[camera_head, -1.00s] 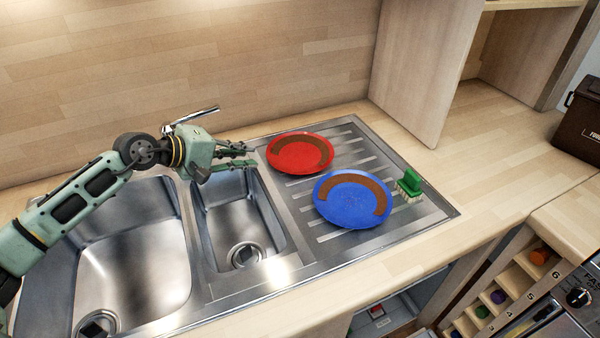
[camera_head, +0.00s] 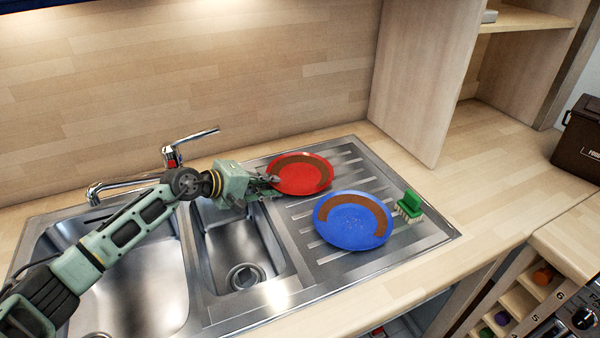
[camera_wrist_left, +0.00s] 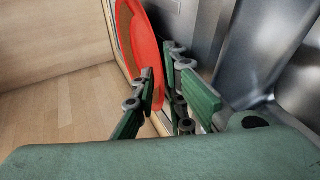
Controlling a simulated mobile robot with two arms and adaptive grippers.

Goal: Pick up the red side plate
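The red side plate (camera_head: 302,181), with a brown curved band, lies on the ribbed drainboard, at its back left. My left gripper (camera_head: 275,186) is at the plate's left rim in the head view. I cannot tell whether the fingers touch the plate. My right gripper is not in view.
A blue plate (camera_head: 350,226) lies just in front of the red one, with a green brush (camera_head: 408,206) to its right. The sink's two basins and the tap (camera_head: 172,155) are to the left. A wooden cabinet side (camera_head: 425,80) stands behind at the right.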

